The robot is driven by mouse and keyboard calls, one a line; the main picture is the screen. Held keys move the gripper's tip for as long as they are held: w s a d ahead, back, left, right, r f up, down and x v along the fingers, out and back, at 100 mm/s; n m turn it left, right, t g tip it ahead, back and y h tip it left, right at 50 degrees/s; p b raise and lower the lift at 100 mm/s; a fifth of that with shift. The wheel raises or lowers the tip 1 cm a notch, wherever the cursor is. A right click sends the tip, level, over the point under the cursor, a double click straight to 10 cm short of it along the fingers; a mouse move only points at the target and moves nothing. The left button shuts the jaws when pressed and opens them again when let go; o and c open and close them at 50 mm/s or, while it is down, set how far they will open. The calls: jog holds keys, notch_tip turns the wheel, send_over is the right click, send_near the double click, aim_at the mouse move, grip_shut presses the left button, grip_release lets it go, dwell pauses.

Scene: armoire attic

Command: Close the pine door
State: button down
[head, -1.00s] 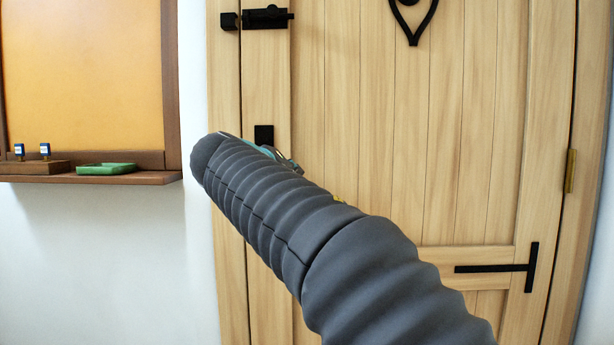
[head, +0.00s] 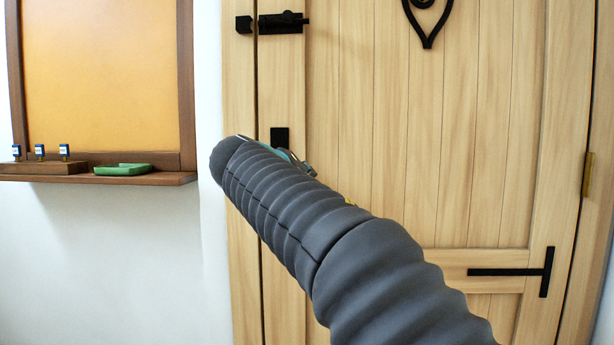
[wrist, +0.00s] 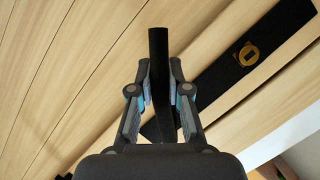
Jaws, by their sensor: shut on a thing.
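The pine door (head: 395,130) fills the right of the head view, with black iron fittings and a brass hinge (head: 588,174) on its right side. Its left edge lies along the frame (head: 241,180) with a thin dark line between them. I cannot tell whether the door is fully flush. In the wrist view my gripper (wrist: 160,78) has its fingers on both sides of the black door handle (wrist: 158,45) and is shut on it. A black plate (wrist: 245,58) with a brass keyhole is beside the handle.
A black bolt (head: 282,23) sits high on the door's left edge, by its keeper (head: 244,25) on the frame.

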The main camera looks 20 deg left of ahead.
jog(key=c, duration=1.1)
grip_release()
jog(key=shift+s+a+r, duration=0.3)
jog(key=shift+s+r, duration=0.1)
jog(key=shift+w+d+f, duration=0.2)
jog(key=shift+d, duration=0.05)
jog(key=shift+s, duration=0.1)
jog(key=v, duration=1.1)
jog(key=shift+s, duration=0.45)
jog(key=shift+a+r, duration=0.15)
